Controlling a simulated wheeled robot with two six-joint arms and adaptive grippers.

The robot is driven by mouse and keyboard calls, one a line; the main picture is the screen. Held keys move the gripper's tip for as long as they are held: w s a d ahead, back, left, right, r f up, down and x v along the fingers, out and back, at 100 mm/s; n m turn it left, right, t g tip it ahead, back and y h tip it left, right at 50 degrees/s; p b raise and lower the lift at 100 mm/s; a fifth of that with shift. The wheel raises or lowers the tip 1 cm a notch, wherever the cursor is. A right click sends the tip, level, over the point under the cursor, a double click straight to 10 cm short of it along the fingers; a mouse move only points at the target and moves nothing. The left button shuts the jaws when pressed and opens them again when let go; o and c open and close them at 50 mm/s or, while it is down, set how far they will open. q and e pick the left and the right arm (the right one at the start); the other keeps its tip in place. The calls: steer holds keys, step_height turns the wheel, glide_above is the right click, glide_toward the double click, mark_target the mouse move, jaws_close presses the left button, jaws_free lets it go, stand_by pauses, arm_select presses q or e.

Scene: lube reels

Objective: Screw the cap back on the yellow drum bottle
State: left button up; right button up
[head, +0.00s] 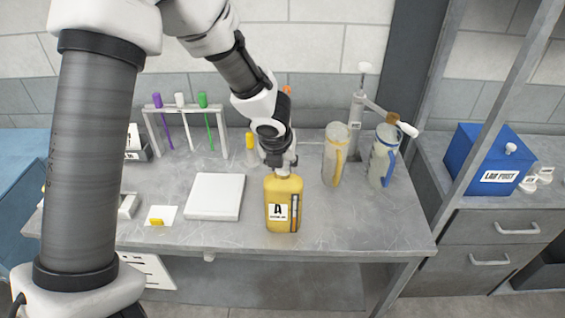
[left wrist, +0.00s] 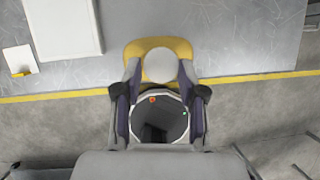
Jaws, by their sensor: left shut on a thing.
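The yellow drum bottle (head: 283,208) stands upright near the front edge of the bench, with a white label marked "A" on its front. In the left wrist view the yellow bottle (left wrist: 133,50) lies below the fingers. My left gripper (head: 282,168) points down right over the bottle's top. Its fingers (left wrist: 160,75) are shut on a round whitish cap (left wrist: 161,64), which covers the bottle's neck from above. In the head view the cap is hidden by the gripper, so I cannot tell whether it is seated on the thread. My right gripper is not in view.
A white square plate (head: 215,196) lies left of the bottle. A rack with coloured tubes (head: 183,108) stands behind it. The bench's front edge is close.

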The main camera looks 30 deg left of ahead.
arm_select(q)
steer(key=shift+a+r+m+h+p, duration=0.1)
steer(key=shift+r+m+h+p, duration=0.25)
steer(key=shift+m, duration=0.45)
steer(key=shift+s+a+f+m+h, duration=0.1)
steer(key=shift+a+f+m+h, duration=0.15)
steer(key=shift+m, duration=0.15)
steer(key=shift+s+a+f+m+p, duration=0.1)
steer(key=shift+a+m+p, duration=0.05)
steer(key=shift+m+p, duration=0.2)
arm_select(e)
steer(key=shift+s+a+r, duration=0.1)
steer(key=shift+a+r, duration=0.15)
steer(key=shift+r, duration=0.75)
arm_select(q)
steer(key=o, duration=0.9)
steer(key=shift+d, duration=0.25)
steer(key=o, duration=0.4)
steer(key=shift+a, duration=0.15)
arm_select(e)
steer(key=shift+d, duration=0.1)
